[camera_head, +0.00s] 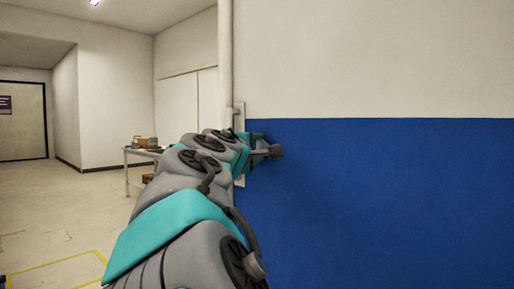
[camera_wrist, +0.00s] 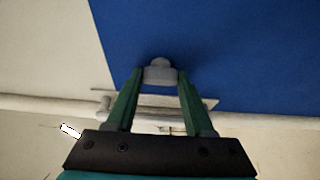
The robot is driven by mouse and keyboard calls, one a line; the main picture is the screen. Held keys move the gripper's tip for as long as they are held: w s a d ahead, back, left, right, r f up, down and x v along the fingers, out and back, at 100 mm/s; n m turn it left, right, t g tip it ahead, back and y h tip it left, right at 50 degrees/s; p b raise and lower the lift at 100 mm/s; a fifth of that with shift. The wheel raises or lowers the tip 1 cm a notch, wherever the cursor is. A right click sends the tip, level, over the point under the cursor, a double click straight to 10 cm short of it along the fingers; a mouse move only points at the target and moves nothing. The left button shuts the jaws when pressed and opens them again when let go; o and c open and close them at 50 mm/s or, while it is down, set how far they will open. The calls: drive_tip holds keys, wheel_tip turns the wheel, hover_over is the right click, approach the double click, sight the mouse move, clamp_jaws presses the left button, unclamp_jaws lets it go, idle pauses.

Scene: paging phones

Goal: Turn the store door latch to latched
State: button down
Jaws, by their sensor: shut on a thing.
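The store door latch shows as a grey rounded lever end (camera_wrist: 160,72) between the fingertips of my gripper (camera_wrist: 160,77) in the wrist view. The green fingers close on it from both sides. In the head view the grey lever end (camera_head: 275,151) sticks out to the right in front of the blue wall, with my gripper (camera_head: 261,147) at its left. A pale plate (camera_head: 240,112) stands upright behind it, mostly hidden by my arm; it also shows behind the fingers in the wrist view (camera_wrist: 160,101). The lever's pivot is hidden.
A wall, blue below (camera_head: 400,200) and white above, fills the right. A pale vertical post (camera_head: 225,55) runs along its left edge. A table (camera_head: 137,152) with small items stands at the back. Open floor (camera_head: 60,220) with yellow lines lies to the left.

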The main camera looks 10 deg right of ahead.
idle(0.4)
drive_tip(key=shift+c, duration=1.4)
unclamp_jaws()
